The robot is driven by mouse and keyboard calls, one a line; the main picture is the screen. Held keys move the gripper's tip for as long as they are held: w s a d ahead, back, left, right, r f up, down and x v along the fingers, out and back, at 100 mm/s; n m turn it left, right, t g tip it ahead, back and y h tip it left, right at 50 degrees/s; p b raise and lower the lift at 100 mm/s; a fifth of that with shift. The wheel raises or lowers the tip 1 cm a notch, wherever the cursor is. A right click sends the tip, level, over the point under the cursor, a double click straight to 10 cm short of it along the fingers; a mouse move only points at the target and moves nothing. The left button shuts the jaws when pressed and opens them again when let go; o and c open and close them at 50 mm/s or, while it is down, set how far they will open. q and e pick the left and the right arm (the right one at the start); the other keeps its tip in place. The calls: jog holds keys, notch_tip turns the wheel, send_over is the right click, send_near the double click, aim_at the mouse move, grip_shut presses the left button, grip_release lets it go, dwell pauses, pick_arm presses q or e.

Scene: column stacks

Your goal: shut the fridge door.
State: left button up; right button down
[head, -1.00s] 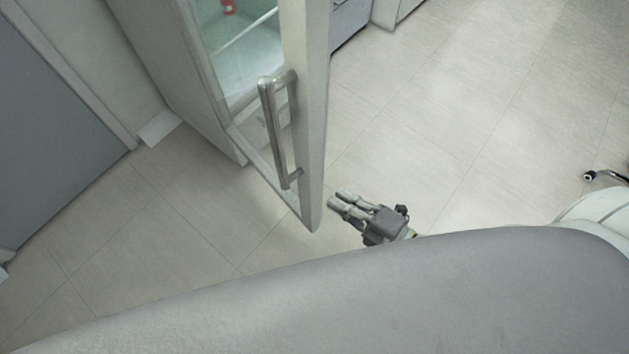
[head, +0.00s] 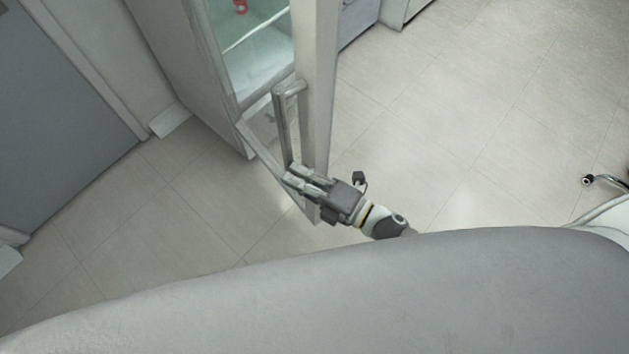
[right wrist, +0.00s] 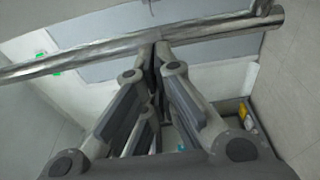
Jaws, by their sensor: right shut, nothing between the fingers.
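The fridge door (head: 316,75) stands open, its edge toward me, with a metal bar handle (head: 281,125) on its left face. My right gripper (head: 290,177) is shut and empty, in front of the door's lower edge near the handle's lower end. In the right wrist view the handle (right wrist: 75,63) runs across the top, and the closed fingertips (right wrist: 155,48) are close to it; I cannot tell whether they touch. The fridge body (head: 180,60) stands behind, its inside showing with a small red item (head: 240,6).
A grey door or panel (head: 60,90) is at the left. Cabinets (head: 358,20) stand behind the fridge door at the top. The tiled floor (head: 470,120) to the right is mostly clear, with a dark-tipped metal piece (head: 590,181) at the right edge.

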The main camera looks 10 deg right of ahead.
aim_at(313, 168)
jog(key=shift+w+d+f+p, duration=0.1)
jog(key=shift+w+d+p, duration=0.2)
jog(key=shift+d, duration=0.6)
jog(key=shift+w+d+p, duration=0.1)
jog(key=shift+w+d, duration=0.25)
jog(key=shift+d, duration=0.55)
